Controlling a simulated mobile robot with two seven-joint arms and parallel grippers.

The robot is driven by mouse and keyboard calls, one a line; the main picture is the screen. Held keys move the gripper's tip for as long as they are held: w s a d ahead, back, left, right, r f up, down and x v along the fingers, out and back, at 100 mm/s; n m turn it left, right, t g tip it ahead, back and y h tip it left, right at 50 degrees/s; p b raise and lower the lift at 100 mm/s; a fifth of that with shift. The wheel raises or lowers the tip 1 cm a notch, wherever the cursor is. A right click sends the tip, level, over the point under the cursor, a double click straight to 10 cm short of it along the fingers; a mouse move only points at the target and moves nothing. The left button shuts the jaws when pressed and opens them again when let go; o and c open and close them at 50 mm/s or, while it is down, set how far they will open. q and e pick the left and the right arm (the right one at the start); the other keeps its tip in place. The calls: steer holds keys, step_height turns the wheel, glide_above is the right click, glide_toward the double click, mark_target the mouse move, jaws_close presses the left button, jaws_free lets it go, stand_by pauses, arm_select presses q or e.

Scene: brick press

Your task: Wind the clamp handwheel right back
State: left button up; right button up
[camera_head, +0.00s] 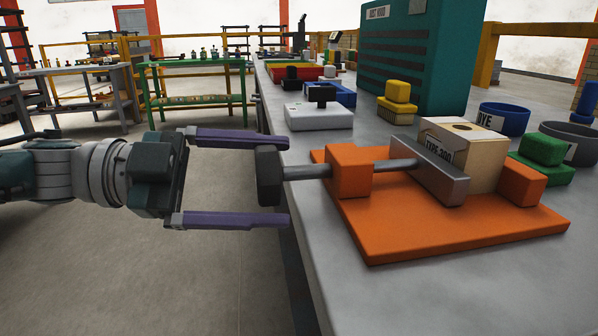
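The clamp handwheel (268,175) is a dark knob on the left end of a grey screw shaft (308,172), overhanging the bench edge. The shaft passes through an orange block (350,172) on an orange base plate (430,232). At its right end a grey jaw plate (430,172) stands against a tan block (478,155) with a type label. An orange stop (522,184) is on the far side. My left gripper (286,179) is open, its purple fingers on either side of the handwheel, apart from it in this view. My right gripper is not in view.
The grey bench (310,240) also holds a white box (318,116), a yellow stamp-like piece (397,100), a green one (542,155), a blue bowl (505,120) and a teal cabinet (405,60). Open floor lies left of the bench.

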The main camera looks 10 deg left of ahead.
arm_select(q)
steer(key=shift+o, duration=0.3)
steer(key=shift+r, duration=0.15)
steer(key=f+b+v, duration=0.1)
steer(key=v, duration=0.8)
steer(key=shift+a+r, duration=0.45)
steer(key=shift+r, duration=0.05)
